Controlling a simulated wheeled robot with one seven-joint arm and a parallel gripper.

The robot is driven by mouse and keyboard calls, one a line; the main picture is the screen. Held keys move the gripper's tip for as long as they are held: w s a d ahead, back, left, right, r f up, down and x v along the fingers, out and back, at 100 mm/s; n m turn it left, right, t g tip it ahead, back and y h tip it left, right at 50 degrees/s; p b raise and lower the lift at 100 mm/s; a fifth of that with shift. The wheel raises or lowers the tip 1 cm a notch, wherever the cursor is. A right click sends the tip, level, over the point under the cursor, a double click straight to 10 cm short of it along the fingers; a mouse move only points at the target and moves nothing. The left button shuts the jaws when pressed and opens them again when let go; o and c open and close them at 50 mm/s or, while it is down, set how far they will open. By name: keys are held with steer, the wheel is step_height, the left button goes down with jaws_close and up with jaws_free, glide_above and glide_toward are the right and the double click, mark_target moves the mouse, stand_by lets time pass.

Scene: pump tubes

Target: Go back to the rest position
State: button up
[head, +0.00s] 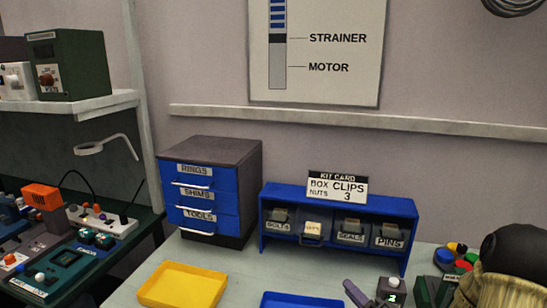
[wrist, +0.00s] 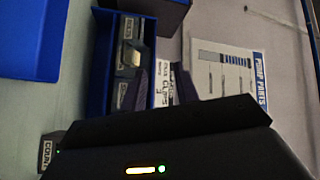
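My gripper (wrist: 160,78) shows in the wrist view as two dark purple fingers, spread apart with nothing visible between them. Its dark housing fills the lower part of that view. Beyond the fingers is the blue bin rack (wrist: 103,60) with the kit card, both turned sideways. In the head view, the blue bin rack (head: 285,190) stands against the back wall, with bins labelled BOLTS, SEALS and PINS and one tilted, hard-to-read bin. The kit card (head: 337,187) on top reads BOX CLIPS, NUTS 3.
A yellow tray (head: 183,285) and a blue tray (head: 300,300) lie at the front. A blue drawer cabinet (head: 208,190) stands left of the rack. A small counter (head: 391,291) shows 2. A dark rounded shape covers the lower right. Bare bench shows between cabinet and trays.

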steer(key=f+n+g+h+b, duration=0.1)
steer(key=f+g+h, duration=0.1)
steer(key=f, duration=0.1)
steer(key=f+n+g+h+b, duration=0.2)
steer(key=f+h, duration=0.1)
steer(key=f, duration=0.1)
steer(key=f+n+g+h+b, duration=0.1)
steer(key=f+g+h+b, duration=0.1)
steer(key=f, duration=0.2)
steer(key=shift+s+n+g+h, duration=0.25)
steer(key=shift+n+g+h, duration=0.05)
steer(key=shift+g+h, duration=0.1)
steer(key=s+g+h+b, duration=0.1)
steer(key=s, duration=0.1)
steer(key=s+f+g, duration=0.1)
steer(key=s+g, duration=0.1)
steer(key=s, duration=0.1)
steer(key=s+f+n+g+h+b, duration=0.1)
steer(key=s, duration=0.1)
steer(key=shift+s+a+f+h+b, duration=0.1)
steer(key=shift+s+a+h+b, duration=0.2)
steer(key=shift+s+a+b, duration=0.05)
steer(key=s+a+n+g+b, duration=0.1)
steer(key=s+a+g+b, duration=0.15)
steer(key=s, duration=0.45)
step_height(320, 180, up, 13)
steer(key=p, duration=1.4)
steer(key=shift+w+a+g, duration=0.15)
steer(key=shift+a+g, duration=0.05)
steer(key=shift+g, duration=0.25)
